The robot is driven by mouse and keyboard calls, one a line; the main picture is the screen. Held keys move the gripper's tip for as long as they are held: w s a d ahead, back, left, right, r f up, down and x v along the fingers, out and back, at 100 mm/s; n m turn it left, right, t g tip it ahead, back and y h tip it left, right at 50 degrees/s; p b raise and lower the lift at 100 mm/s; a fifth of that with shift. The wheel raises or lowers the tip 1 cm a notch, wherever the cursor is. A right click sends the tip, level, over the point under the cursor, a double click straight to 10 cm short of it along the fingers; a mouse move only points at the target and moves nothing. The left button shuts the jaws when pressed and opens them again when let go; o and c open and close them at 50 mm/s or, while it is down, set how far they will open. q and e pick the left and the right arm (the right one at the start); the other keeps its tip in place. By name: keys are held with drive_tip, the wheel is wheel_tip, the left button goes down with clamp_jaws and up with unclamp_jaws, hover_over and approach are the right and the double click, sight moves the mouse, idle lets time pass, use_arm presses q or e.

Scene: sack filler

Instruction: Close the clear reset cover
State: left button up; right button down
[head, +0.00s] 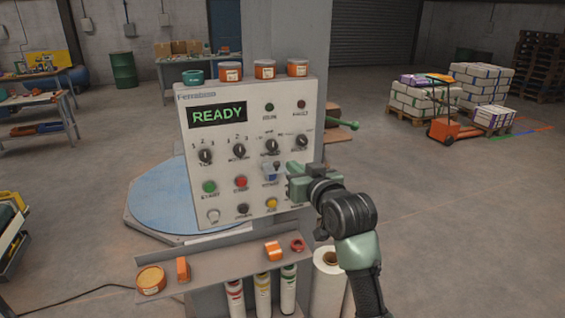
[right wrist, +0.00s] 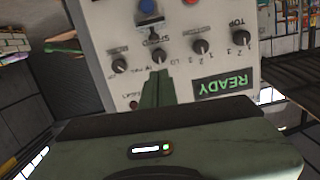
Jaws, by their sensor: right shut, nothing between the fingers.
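The control panel (head: 225,155) is a pale upright box with a green READY display. A small blue reset button (head: 270,175) sits in its third row, right of the red button, with a pale, see-through cover around it. The cover is too small to tell its angle. The blue button also shows upside down at the top of the right wrist view (right wrist: 148,6). My right gripper (head: 291,168) is shut and empty, just right of the blue button and in front of the panel. Its fingers (right wrist: 157,76) point at the panel's knobs. My left gripper is out of view.
Several knobs (head: 239,150) sit above the buttons, close to my gripper. Orange tins (head: 264,69) stand on the panel's top. A shelf (head: 215,264) with small orange items juts out below. The floor to the right is clear up to a pallet jack (head: 447,129).

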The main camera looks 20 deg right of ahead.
sight(281, 162)
drive_tip(key=w+f+p, duration=0.3)
drive_tip(key=w+p, duration=0.3)
drive_tip(key=w, duration=0.4)
drive_tip(key=shift+f, duration=0.25)
drive_tip(key=shift+w+f, duration=0.1)
drive_tip(key=shift+w, duration=0.05)
